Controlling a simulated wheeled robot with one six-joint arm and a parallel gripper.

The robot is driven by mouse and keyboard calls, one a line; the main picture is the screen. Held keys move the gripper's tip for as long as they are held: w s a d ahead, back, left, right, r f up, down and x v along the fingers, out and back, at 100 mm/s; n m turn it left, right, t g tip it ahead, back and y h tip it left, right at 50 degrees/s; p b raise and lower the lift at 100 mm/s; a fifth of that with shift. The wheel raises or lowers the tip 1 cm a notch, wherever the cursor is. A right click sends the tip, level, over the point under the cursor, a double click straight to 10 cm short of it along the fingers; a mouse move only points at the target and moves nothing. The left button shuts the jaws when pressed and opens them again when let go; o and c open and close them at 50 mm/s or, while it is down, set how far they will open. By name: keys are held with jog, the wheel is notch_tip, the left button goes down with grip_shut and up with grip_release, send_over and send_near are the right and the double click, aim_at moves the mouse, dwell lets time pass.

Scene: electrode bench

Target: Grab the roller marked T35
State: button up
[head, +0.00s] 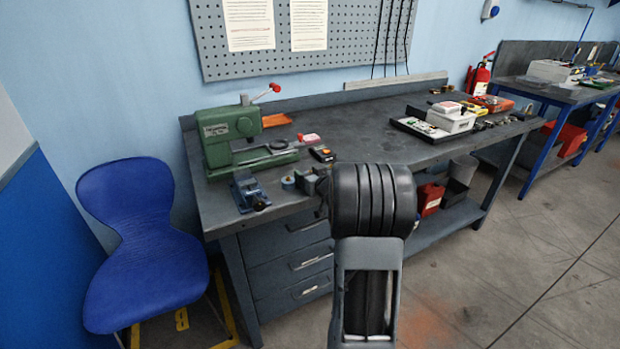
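No marking T35 is legible in the head view, so I cannot tell which thing is the roller. A small round tan-and-bluish piece (288,183) lies at the bench's front edge, right of a blue vise. My arm rises in front of the bench and hides part of its front. What seems to be my gripper (306,182) shows small and grey at the bench edge, just right of the round piece. Whether its fingers are open or shut, or touch anything, is too small to tell.
The dark workbench (350,124) carries a green press (228,138), a blue vise (247,191), a black-and-orange box (322,154) and a white box (451,119) on the right. Its middle top is clear. A blue chair (140,240) stands left. Open floor lies right.

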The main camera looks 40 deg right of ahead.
jog(key=c, duration=1)
jog(key=shift+r, duration=0.1)
